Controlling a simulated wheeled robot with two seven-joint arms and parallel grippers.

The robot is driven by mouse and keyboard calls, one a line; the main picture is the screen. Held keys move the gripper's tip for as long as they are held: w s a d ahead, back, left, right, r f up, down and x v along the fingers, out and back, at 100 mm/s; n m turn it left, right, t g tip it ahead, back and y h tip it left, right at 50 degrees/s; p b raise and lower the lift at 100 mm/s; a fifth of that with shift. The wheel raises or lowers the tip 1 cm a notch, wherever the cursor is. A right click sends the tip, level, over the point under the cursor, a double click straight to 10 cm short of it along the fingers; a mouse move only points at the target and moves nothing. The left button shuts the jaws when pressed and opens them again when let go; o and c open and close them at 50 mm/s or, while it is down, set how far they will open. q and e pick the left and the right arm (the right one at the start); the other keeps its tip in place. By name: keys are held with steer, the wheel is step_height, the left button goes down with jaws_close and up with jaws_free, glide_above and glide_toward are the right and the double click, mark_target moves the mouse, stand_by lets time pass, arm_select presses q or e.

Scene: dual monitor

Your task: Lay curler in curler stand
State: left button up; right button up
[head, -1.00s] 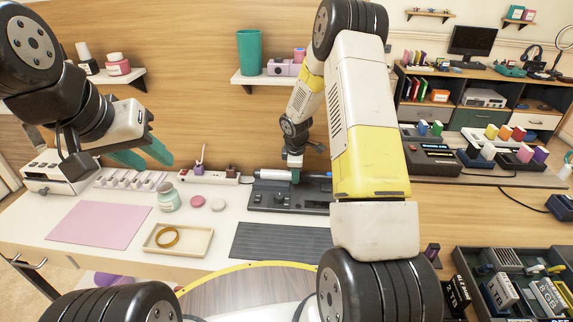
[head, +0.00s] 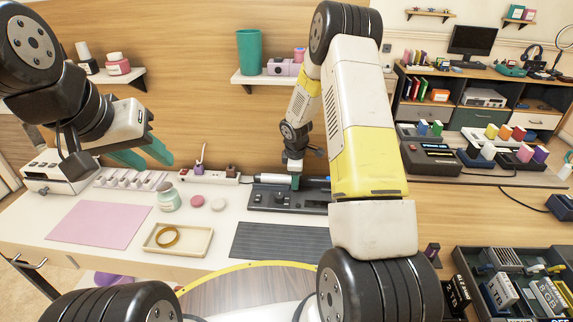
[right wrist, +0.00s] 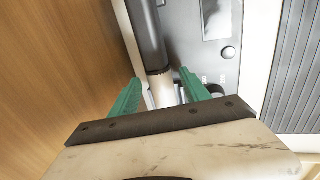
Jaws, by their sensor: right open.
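The curler has a white section (head: 272,178) and a dark barrel (right wrist: 147,35). It lies along the back edge of the dark grey curler stand (head: 270,203); I cannot tell how fully it sits in its rest. The stand also shows in the right wrist view (right wrist: 205,62). My right gripper (head: 295,180) is at the curler. In the right wrist view its green fingers (right wrist: 160,85) are apart, one on each side of the curler's pale section. My left gripper (head: 145,157) is open and empty above the left of the white counter.
A grey ribbed mat (head: 280,241) lies in front of the stand. A cream tray (head: 195,249) with a gold ring, a jar (head: 168,197) and a pink mat (head: 100,225) are to the left. A shelf (head: 262,78) hangs above.

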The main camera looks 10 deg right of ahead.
steer(key=s+r+m, duration=0.1)
steer(key=s+r, duration=0.2)
steer(key=r, duration=0.4)
steer(key=s+r+m+t, duration=0.1)
steer(key=s+r, duration=0.1)
steer(key=r, duration=0.5)
steer(key=s+r+m, duration=0.1)
steer(key=s+r, duration=0.2)
steer(key=r, duration=0.4)
steer(key=s+a+r+m+y, duration=0.1)
steer(key=s+r+m, duration=0.2)
steer(key=s, duration=0.5)
steer(key=s+a+r+m+t+y, duration=0.1)
steer(key=s+a+r+m, duration=0.1)
steer(key=s+r+m, duration=0.2)
steer(key=s+a+r+m+t+y, duration=0.1)
steer(key=s+r+m, duration=0.3)
steer(key=s, duration=0.9)
step_height(320, 180, up, 4)
steer(key=shift+a+f, duration=0.25)
steer(key=shift+a, duration=0.1)
